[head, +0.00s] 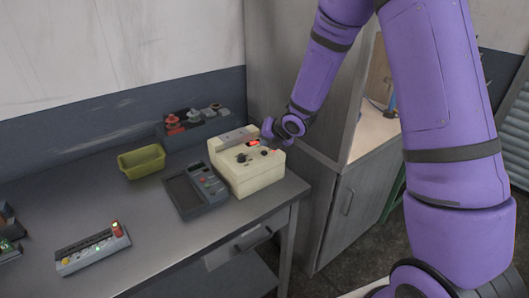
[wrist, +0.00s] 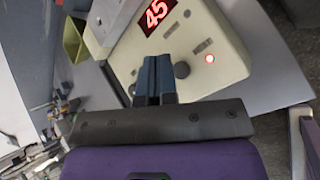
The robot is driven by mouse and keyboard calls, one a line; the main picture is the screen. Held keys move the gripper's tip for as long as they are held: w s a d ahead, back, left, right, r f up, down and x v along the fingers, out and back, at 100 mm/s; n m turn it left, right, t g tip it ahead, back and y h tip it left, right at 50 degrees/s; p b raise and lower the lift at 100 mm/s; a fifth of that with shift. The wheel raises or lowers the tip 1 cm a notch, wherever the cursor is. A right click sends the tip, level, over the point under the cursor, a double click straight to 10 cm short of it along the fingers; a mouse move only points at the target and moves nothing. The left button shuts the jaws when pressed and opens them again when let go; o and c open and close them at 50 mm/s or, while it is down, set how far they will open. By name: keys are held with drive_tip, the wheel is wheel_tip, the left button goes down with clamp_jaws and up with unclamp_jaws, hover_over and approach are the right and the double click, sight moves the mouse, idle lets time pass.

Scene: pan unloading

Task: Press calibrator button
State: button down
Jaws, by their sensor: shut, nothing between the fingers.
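The calibrator seems to be the cream box (head: 258,178) near the table's right end, with a sloped top panel. It also fills much of the wrist view (wrist: 226,72). Its red display (wrist: 154,13) reads 45. The panel carries a black round knob (wrist: 182,70), a glowing red round button or lamp (wrist: 209,58) and small grey switches. My gripper (head: 270,128) is at the box's back right corner in the head view. In the wrist view my gripper (wrist: 158,60) has its blue-grey fingers together and empty, over the panel left of the knob. Contact cannot be told.
A yellow-green bin (head: 141,162) and a grey unit with red knobs (head: 190,127) stand behind. A small panel with lights (head: 93,249) lies front left. A grey cabinet (head: 335,205) stands right of the table.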

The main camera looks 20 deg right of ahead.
sight(266, 151)
drive_tip(key=shift+r, duration=3)
